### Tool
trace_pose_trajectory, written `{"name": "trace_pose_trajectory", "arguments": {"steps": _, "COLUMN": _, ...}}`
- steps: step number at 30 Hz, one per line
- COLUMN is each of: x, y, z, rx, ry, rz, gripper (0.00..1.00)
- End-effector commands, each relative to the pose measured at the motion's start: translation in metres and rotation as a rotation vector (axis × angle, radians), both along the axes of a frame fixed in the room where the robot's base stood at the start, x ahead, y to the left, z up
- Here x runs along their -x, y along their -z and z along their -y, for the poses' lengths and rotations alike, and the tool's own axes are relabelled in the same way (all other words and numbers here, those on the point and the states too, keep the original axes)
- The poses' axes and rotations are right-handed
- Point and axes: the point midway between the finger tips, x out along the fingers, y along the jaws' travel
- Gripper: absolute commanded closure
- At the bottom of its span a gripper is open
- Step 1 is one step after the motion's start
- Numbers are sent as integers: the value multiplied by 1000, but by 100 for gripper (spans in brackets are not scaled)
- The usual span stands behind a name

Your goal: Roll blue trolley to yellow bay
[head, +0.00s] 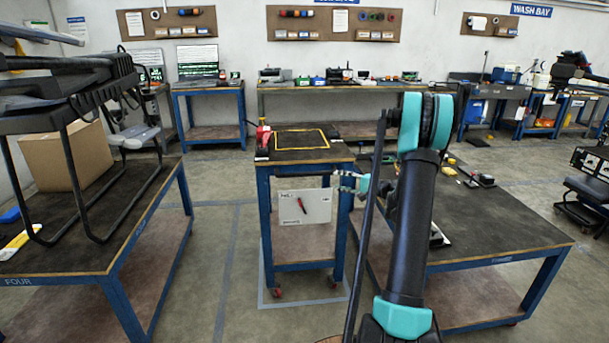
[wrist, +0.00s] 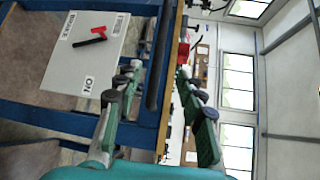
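The blue trolley (head: 264,212) stands in the middle of the head view on small red castors, with a dark top and a lower shelf. Contact is unclear. No yellow floor bay is visible.
A blue-legged bench (head: 112,290) with a box and black frame stands left. Another dark-topped bench (head: 500,225) stands close on the trolley's right. A red object (head: 263,135) and a yellow outline (head: 302,139) are on the trolley top. Floor at its left is clear.

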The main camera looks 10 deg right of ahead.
Motion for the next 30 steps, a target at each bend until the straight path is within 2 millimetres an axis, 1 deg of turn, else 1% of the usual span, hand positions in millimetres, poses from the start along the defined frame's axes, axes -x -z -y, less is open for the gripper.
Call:
{"name": "trace_pose_trajectory", "arguments": {"steps": 5, "x": -11, "y": 3, "z": -11, "rx": -3, "ry": -2, "rz": 1, "gripper": 61}}
{"name": "trace_pose_trajectory", "arguments": {"steps": 24, "x": -96, "y": 19, "z": -99, "rx": -1, "ry": -2, "rz": 1, "gripper": 61}}
{"name": "trace_pose_trajectory", "arguments": {"steps": 30, "x": -114, "y": 23, "z": -116, "rx": -1, "ry": -1, "rz": 1, "gripper": 61}}
